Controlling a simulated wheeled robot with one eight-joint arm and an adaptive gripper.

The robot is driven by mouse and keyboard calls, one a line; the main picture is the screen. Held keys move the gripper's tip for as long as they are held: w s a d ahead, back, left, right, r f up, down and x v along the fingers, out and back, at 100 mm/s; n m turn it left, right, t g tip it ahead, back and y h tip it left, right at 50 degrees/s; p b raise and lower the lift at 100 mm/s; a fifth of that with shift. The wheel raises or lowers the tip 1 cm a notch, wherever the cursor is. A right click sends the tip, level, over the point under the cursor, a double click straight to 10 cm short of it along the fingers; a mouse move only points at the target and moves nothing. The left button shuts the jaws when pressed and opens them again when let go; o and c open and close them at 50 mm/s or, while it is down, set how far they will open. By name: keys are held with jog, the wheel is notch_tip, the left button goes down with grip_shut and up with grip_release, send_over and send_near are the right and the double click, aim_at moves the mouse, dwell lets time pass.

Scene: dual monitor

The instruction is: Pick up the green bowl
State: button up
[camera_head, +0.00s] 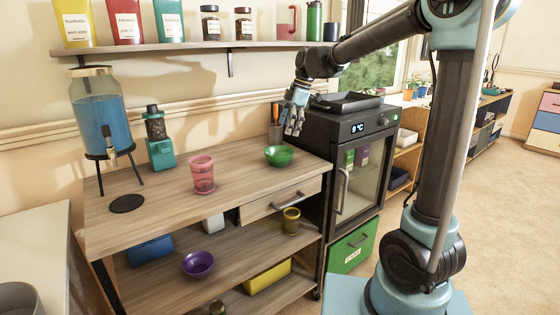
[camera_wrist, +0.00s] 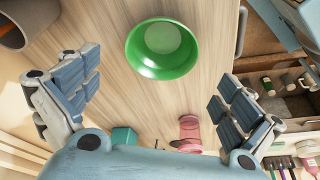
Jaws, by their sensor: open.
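The green bowl (camera_head: 279,155) stands upright on the wooden counter (camera_head: 240,178), near its back right. My gripper (camera_head: 292,120) is above the counter, up and slightly right of the bowl, with its fingers pointing down. In the wrist view the green bowl (camera_wrist: 162,48) lies ahead, between the lines of the two spread fingers, apart from both. My gripper (camera_wrist: 160,95) is open and empty.
A pink cup (camera_head: 202,174) stands left of the bowl; it also shows in the wrist view (camera_wrist: 190,133). A teal grinder (camera_head: 160,150) and a blue drink dispenser (camera_head: 101,120) stand further left. A black glass-door fridge (camera_head: 355,165) borders the counter's right side. A shelf (camera_head: 190,46) runs above.

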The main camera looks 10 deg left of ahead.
aim_at(280, 154)
jog(key=x, duration=1.1)
jog(key=shift+s, duration=0.2)
jog(key=c, duration=1)
